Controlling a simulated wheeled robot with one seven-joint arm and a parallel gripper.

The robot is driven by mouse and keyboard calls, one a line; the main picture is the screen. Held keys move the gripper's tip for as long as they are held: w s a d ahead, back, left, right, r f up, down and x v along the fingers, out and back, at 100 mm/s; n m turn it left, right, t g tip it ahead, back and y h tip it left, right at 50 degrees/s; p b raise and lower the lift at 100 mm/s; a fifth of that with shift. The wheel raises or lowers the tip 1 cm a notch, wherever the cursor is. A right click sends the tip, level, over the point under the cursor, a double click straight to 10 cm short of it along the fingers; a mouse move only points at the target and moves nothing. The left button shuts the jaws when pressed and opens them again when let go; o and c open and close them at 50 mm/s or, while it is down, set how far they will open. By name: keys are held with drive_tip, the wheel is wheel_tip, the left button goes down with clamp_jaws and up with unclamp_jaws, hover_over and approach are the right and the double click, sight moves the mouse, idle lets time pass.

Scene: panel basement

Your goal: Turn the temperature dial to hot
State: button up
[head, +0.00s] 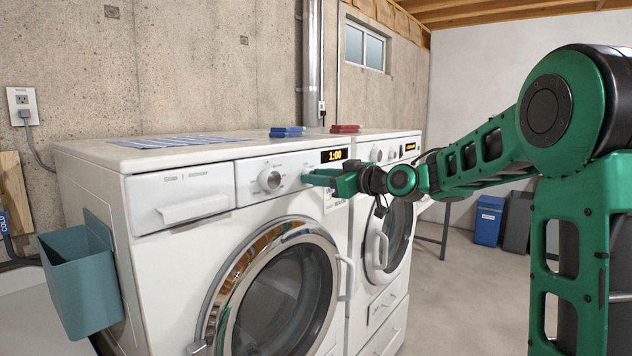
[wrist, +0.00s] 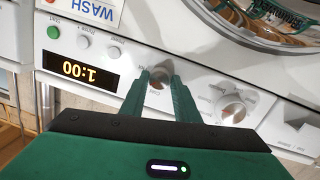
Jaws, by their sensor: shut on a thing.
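My gripper (head: 310,178) reaches in from the right to the control panel of the nearer washing machine (head: 180,270). In the wrist view, which shows the panel upside down, its two green fingers (wrist: 159,78) are closed around the small knob (wrist: 157,74), one on each side. In the head view my fingers hide that knob. A larger round dial (head: 270,180) sits to its left, free of my gripper; it also shows in the wrist view (wrist: 232,108).
The lit display (head: 334,155) reads 1:00. The detergent drawer (head: 190,205) is left of the dials, and the round door (head: 285,290) is below. A second machine (head: 385,270) stands to the right. Blue and red folded items (head: 287,132) lie on top.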

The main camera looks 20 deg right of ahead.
drive_tip(key=m, duration=0.6)
drive_tip(key=m+g+y, duration=0.1)
drive_tip(key=m, duration=0.2)
drive_tip(key=shift+w+d+r+m, duration=0.1)
drive_tip(key=shift+w+d+m, duration=0.05)
drive_tip(key=shift+d+m, duration=0.15)
idle(0.6)
drive_tip(key=o, duration=1)
drive_tip(key=shift+w, duration=0.1)
drive_tip(key=shift+o, duration=0.2)
drive_tip(key=v, duration=1)
drive_tip(key=shift+s+d, duration=0.25)
